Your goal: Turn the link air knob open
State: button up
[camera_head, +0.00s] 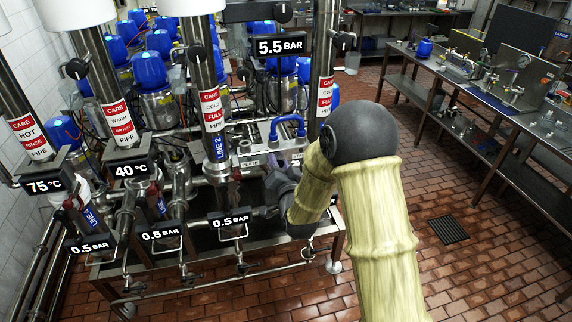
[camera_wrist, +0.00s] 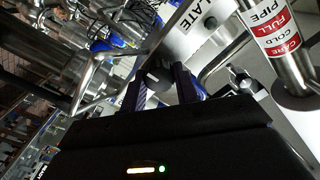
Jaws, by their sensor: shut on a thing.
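In the wrist view a small dark round knob (camera_wrist: 158,74) with a pale pointer mark sits between the two dark fingers of my gripper (camera_wrist: 160,88). The fingers are shut on it, one at each side. The knob is beside a metal strip with a "PLATE" label (camera_wrist: 204,22). I cannot read a label that names this knob. In the head view my yellow arm and dark wrist reach down to the pipe rack, and the fingers and the held knob cannot be made out there.
Steel pipes with red and white CARE labels (camera_head: 211,109) stand left of my arm. Pressure displays (camera_head: 281,46) and blue-capped valves (camera_head: 149,69) crowd the rack. A blue handle (camera_head: 288,124) is close to my wrist. The brick floor (camera_head: 470,265) is open at right, before a long bench.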

jog(key=shift+s+a+f, duration=0.2)
jog(key=shift+f, duration=0.1)
